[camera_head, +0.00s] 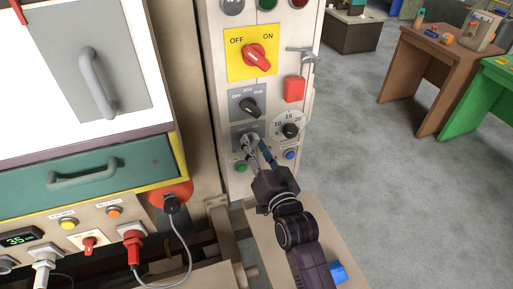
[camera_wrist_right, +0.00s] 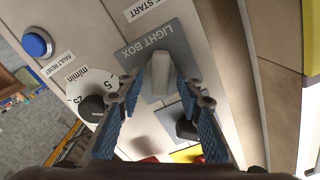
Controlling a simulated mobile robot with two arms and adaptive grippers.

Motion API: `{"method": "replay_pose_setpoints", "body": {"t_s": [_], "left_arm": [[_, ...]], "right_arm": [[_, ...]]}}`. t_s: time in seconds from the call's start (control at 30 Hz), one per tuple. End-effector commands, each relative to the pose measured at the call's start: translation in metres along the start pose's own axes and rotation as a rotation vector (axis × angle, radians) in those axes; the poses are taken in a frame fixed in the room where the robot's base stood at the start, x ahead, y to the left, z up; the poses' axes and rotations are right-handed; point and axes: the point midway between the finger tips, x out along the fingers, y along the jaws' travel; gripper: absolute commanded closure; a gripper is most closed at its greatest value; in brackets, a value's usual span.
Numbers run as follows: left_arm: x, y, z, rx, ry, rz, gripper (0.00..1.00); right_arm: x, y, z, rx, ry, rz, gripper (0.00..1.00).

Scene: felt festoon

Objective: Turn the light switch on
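The light switch is a pale grey lever (camera_wrist_right: 158,76) on a dark grey plate marked LIGHT BOX (camera_wrist_right: 132,42). In the head view its plate (camera_head: 238,131) sits low on the beige control column, mostly hidden behind my gripper. My right gripper (camera_head: 256,142) reaches up to it from below. In the right wrist view the gripper (camera_wrist_right: 160,84) is open, with one blue-padded finger on each side of the lever and small gaps showing. I cannot tell whether either fingertip touches the lever. My left gripper is not in view.
A black selector knob (camera_head: 249,106), a dial (camera_head: 290,130), a blue button (camera_head: 290,155) and a green button (camera_head: 241,168) lie close around the switch. Open floor lies to the right.

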Motion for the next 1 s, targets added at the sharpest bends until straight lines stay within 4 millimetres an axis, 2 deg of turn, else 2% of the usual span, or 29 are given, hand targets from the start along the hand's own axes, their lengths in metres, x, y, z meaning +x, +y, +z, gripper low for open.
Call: {"method": "replay_pose_setpoints", "body": {"t_s": [0.17,0.6,0.8,1.0], "left_arm": [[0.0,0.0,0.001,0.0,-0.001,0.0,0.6],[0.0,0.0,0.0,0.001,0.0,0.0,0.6],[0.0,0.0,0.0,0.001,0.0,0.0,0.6],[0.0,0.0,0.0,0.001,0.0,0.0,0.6]], "right_arm": [[-0.014,0.001,0.001,-0.001,-0.001,0.001,0.67],[-0.1,0.0,0.001,0.001,-0.002,0.001,0.67],[-0.118,0.0,0.001,0.001,-0.001,0.0,0.67],[-0.12,0.0,0.0,0.0,0.001,0.0,0.67]]}}
